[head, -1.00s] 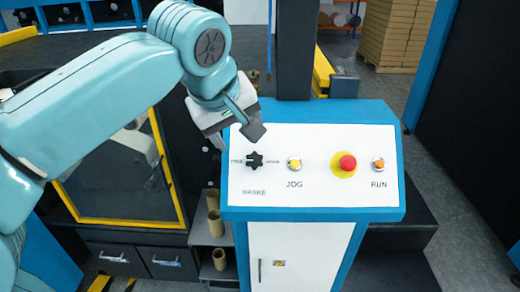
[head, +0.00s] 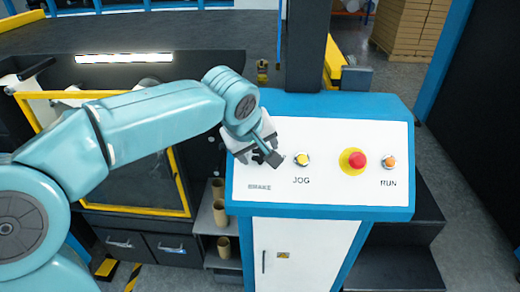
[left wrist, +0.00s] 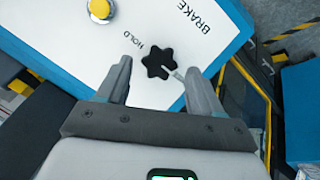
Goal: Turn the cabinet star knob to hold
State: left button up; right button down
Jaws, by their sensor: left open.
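The black star knob (left wrist: 160,62) sits on the white panel (left wrist: 80,42) of the cabinet, between the printed words HOLD and BRAKE in the left wrist view. A light pointer mark by the knob points away from the HOLD label. My left gripper (left wrist: 158,80) is open, with one finger on each side of the knob and a gap to both. In the head view my left gripper (head: 268,158) is over the left part of the panel and mostly hides the knob. My right gripper is not in view.
On the same panel are a yellow JOG button (head: 302,159), a red emergency button (head: 357,160) and an orange RUN button (head: 388,161). Cardboard tubes (head: 222,217) stand on a shelf left of the cabinet (head: 310,255).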

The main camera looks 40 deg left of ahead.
aim_at(259, 152)
pick_arm(q)
jog(key=shift+w+f, duration=0.15)
jog(key=shift+f, duration=0.35)
jog(key=shift+w+a+f, duration=0.55)
jog(key=shift+w+f, duration=0.25)
jog(key=shift+f, duration=0.05)
jog(key=shift+s+d+r, duration=0.2)
jog(key=shift+s+d, duration=0.05)
jog(key=shift+d, duration=0.1)
jog(key=shift+s, duration=0.15)
jog(key=c, duration=0.4)
jog(key=shift+a, duration=0.1)
jog(key=c, duration=0.7)
jog(key=shift+o, duration=0.2)
